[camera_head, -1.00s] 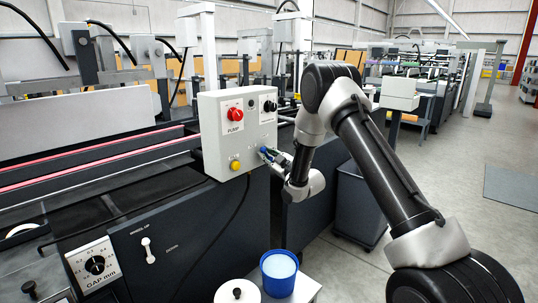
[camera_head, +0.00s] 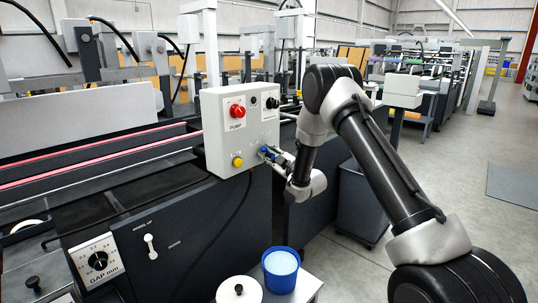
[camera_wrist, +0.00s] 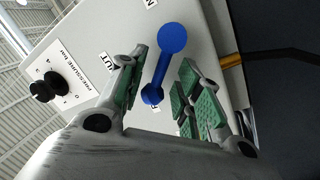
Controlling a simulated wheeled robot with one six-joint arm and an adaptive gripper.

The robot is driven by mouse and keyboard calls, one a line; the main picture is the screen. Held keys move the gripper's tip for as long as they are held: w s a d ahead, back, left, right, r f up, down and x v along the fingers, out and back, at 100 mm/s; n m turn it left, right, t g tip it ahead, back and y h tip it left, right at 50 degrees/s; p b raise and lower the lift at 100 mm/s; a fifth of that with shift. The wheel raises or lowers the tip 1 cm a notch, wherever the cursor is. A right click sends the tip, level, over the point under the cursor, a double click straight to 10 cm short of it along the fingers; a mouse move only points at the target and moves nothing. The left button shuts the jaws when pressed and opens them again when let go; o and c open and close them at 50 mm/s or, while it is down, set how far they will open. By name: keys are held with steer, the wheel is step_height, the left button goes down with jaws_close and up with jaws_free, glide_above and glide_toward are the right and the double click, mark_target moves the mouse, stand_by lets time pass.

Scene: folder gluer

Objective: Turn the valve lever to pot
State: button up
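The blue valve lever (camera_wrist: 162,66) is on the front of the light grey control box (camera_head: 213,160). In the head view the lever (camera_head: 266,152) is small at the box's lower right, partly hidden by my gripper. In the wrist view it has a large round end and a smaller knob. Printed labels surround it: one reads like SHUT (camera_wrist: 107,62), and others are cut off or covered. My gripper (camera_wrist: 160,95) is open, its green-padded fingers on either side of the lever with gaps visible. It also shows in the head view (camera_head: 274,156).
The box carries a red pump knob (camera_head: 237,111), a yellow button (camera_head: 237,161) and a black knob (camera_head: 271,103). A blue pot (camera_head: 281,270) and a white lid (camera_head: 239,290) are below on a stand. A dark bin (camera_head: 358,205) stands behind my arm.

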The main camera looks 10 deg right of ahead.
steer(key=shift+o, duration=0.3)
steer(key=v, duration=1.2)
steer(key=shift+d, duration=0.1)
